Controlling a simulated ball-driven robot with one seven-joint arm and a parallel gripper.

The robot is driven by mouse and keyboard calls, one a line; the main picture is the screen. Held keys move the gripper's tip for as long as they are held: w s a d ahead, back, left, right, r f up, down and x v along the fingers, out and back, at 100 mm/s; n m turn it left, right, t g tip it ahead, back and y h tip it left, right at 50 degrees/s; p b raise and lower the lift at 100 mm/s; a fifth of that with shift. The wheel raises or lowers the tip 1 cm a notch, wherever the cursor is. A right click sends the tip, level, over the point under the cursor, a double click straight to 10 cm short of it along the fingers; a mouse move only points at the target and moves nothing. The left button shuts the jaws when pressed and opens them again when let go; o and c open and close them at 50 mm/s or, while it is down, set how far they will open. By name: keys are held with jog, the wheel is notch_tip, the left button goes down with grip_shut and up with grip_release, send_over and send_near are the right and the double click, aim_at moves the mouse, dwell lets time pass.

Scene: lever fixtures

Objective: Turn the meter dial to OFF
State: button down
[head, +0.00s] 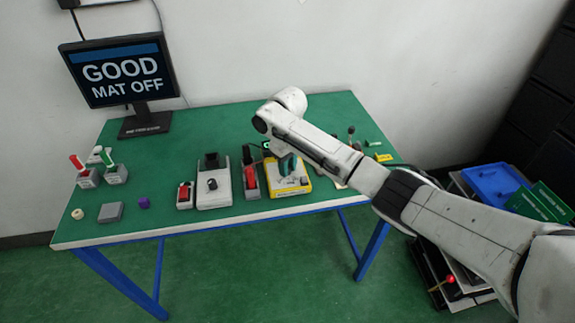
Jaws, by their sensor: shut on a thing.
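A yellow meter (291,188) lies on the green table, right of the middle of the row of fixtures. My arm reaches in from the right and bends down over the meter. My gripper (288,168) points down at the meter's upper part. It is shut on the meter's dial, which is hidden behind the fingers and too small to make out. The dial's pointer and its OFF mark cannot be read from here.
Close left of the meter stand a fixture with a red part (250,180), a grey fixture with a black knob (213,188) and a small red-switch box (185,195). A monitor (122,72) reading "GOOD MAT OFF" stands back left. The table's front middle is clear.

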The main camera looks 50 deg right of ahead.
jog(key=n+p, duration=0.1)
jog(key=n, duration=0.3)
jog(key=shift+w+d+n+p, duration=0.15)
jog(key=shift+n+p, duration=0.45)
jog(key=shift+n, duration=1.7)
jog(key=c, duration=0.9)
grip_release()
jog(key=shift+r, duration=0.1)
notch_tip(320, 180, up, 11)
jog(key=shift+f+b, duration=0.2)
jog(key=shift+b, duration=0.35)
